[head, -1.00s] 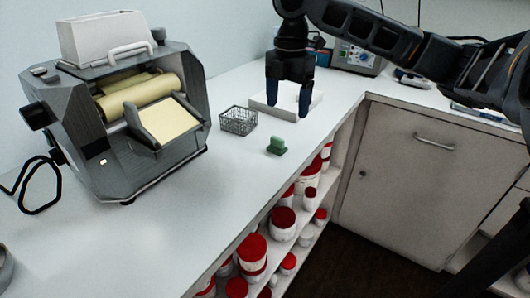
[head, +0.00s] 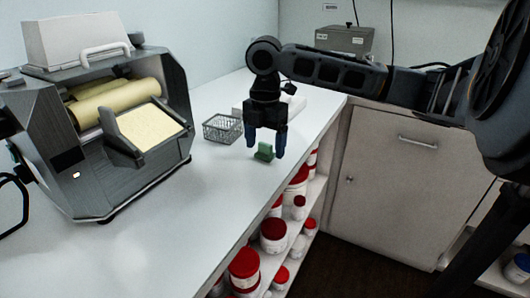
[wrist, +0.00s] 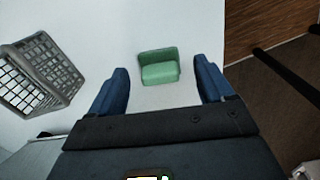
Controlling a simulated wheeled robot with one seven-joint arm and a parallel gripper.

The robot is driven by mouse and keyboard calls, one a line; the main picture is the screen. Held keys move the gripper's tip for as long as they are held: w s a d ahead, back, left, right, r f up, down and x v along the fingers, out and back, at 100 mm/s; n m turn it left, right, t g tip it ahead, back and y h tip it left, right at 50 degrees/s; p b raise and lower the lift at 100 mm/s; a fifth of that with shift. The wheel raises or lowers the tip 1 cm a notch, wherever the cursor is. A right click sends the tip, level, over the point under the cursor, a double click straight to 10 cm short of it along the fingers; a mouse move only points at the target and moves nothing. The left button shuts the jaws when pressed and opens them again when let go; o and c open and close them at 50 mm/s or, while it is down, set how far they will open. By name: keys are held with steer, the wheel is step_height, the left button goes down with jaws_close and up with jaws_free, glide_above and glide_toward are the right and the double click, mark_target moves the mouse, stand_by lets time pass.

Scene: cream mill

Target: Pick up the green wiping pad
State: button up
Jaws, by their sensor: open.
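The green wiping pad (head: 264,151) rests on the white counter near its front edge. In the wrist view the pad (wrist: 160,67) shows a flat base and a raised back part, and lies ahead of and between my two blue fingertips. My gripper (head: 266,147) points down at the pad, with its fingers apart and nothing held. It also shows in the wrist view (wrist: 162,80). I cannot tell the exact height of the fingertips over the counter.
A wire basket (head: 222,128) stands just left of my gripper. A grey mill with cream rollers (head: 110,130) stands further left. A white tray (head: 291,104) is behind my gripper. Red-lidded jars (head: 273,234) fill shelves below the counter edge. The front counter is clear.

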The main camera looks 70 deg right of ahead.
steer(key=shift+f, duration=0.55)
steer(key=c, duration=1.1)
steer(key=shift+r, duration=0.1)
steer(key=shift+r, duration=0.5)
step_height(320, 180, up, 3)
steer(key=shift+f, duration=0.1)
steer(key=s+d+r, duration=0.1)
steer(key=s+r, duration=0.1)
steer(key=s, duration=0.1)
steer(key=s+d+r, duration=0.2)
steer(key=s, duration=0.2)
steer(key=s+d+r+b, duration=0.1)
steer(key=s+r, duration=0.2)
steer(key=shift+s+d, duration=0.3)
steer(key=shift+s, duration=0.1)
